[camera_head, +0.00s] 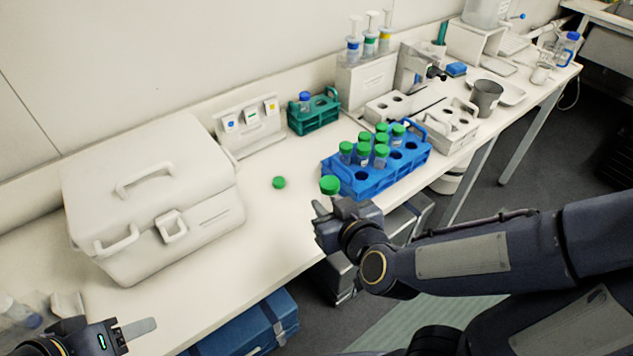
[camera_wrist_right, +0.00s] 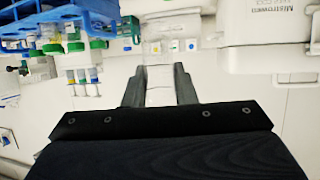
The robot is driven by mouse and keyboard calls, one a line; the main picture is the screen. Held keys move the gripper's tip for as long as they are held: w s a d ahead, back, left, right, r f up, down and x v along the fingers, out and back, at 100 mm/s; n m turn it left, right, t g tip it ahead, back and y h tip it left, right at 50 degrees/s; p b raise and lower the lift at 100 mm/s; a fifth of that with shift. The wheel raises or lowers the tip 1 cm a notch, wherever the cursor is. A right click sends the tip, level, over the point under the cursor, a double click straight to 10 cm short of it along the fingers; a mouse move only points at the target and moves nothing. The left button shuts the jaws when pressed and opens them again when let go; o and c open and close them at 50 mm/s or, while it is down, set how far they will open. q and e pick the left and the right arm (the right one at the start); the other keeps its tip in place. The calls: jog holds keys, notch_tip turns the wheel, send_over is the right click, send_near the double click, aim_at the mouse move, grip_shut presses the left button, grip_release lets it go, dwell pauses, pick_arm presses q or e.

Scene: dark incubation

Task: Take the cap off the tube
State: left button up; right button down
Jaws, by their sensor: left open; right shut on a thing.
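My right gripper (camera_head: 328,207) is shut on a tube near the front edge of the table. A green cap (camera_head: 329,185) shows at the top of this tube in the head view, just above the fingers. In the right wrist view the clear tube (camera_wrist_right: 160,85) stands between the two fingers (camera_wrist_right: 158,92). Its cap cannot be made out there. My left gripper (camera_head: 137,328) is open and empty at the lower left, in front of the white case and far from the tube. Another green cap (camera_head: 279,182) lies loose on the table.
A blue rack (camera_head: 375,184) with several green-capped tubes stands behind and right of my right gripper. A teal rack (camera_head: 314,120) with a blue-capped tube is further back. A large white case (camera_head: 150,200) fills the left side. The table between case and blue rack is mostly clear.

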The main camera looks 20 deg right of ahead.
jog(key=shift+s+r+b, duration=0.1)
jog(key=shift+s+b, duration=0.2)
jog(key=shift+b, duration=0.5)
jog(key=shift+b+v, duration=0.5)
jog(key=shift+v, duration=0.35)
jog(key=c, duration=1.9)
grip_release()
grip_shut()
